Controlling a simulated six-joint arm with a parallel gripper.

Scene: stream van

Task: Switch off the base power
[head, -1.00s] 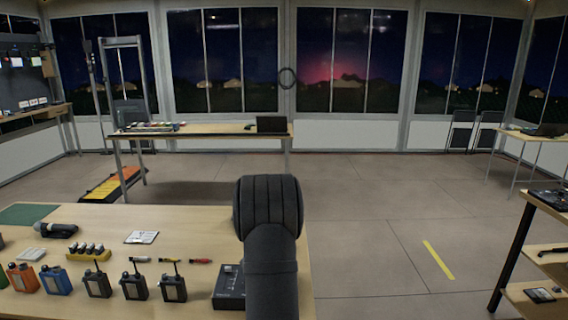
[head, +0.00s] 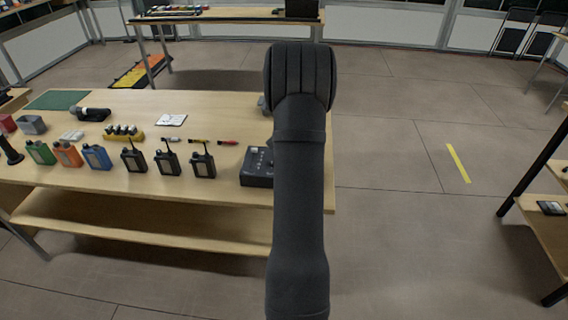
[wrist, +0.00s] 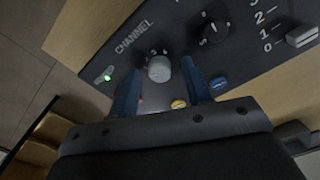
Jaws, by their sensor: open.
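The base unit (head: 257,168) is a dark box at the right end of the near table in the head view. Its panel (wrist: 188,35) fills the upper part of the wrist view. It has a lit green light (wrist: 107,78), a pale grey knob (wrist: 158,68) by the word CHANNEL, a black knob (wrist: 215,29) and a white-capped lever (wrist: 302,36) beside the numbers 0 to 3. Yellow (wrist: 179,103), blue (wrist: 218,83) and red buttons also show. My gripper (wrist: 163,91) is open, its blue fingers either side of the grey knob in the picture; contact is unclear. My arm hides it in the head view.
Several radios (head: 134,158) stand in a row left of the base unit. Markers (head: 199,141), a white card (head: 171,120) and a yellow battery holder (head: 124,133) lie behind them. A shelf (head: 548,205) stands at the right.

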